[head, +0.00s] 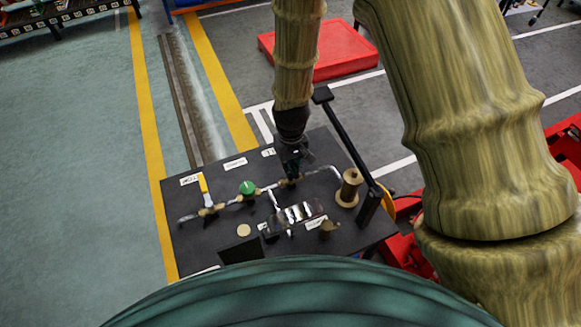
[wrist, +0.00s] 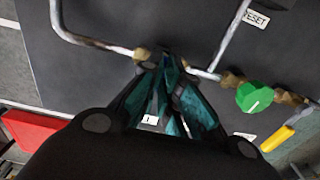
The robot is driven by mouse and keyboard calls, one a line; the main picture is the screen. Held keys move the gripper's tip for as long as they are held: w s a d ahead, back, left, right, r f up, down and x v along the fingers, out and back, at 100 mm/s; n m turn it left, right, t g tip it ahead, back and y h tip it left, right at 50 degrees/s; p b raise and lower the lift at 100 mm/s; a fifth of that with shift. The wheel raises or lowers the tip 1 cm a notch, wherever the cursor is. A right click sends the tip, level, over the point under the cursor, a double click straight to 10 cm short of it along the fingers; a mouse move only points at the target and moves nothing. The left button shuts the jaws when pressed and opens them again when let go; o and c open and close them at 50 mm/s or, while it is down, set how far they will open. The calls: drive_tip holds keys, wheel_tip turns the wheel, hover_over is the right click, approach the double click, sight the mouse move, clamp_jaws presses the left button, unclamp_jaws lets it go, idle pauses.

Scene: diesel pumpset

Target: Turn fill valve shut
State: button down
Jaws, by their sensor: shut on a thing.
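A black panel (head: 190,240) carries a silver pipe run with brass fittings. My gripper (head: 290,178) reaches down to the right part of this pipe. In the wrist view, the fingers of my gripper (wrist: 165,62) are closed together over the pipe, between two brass fittings. They are shut on a valve handle there, which the fingers mostly hide; its angle cannot be told. A round green knob (head: 248,187) sits on the pipe to the left, and it also shows in the wrist view (wrist: 254,97). The labels are too small to tell which valve is the fill valve.
A yellow lever (head: 204,184) stands at the pipe's left end. A brass cylinder (head: 349,188) stands at the panel's right, near a black upright bar (head: 345,140). A red platform (head: 340,50) lies on the floor behind. Open floor (head: 80,150) lies left.

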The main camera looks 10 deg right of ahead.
idle(0.3)
drive_tip(key=c, duration=1.7)
unclamp_jaws()
drive_tip(key=shift+o, duration=0.2)
drive_tip(key=shift+r, duration=0.1)
wheel_tip(320, 180, up, 12)
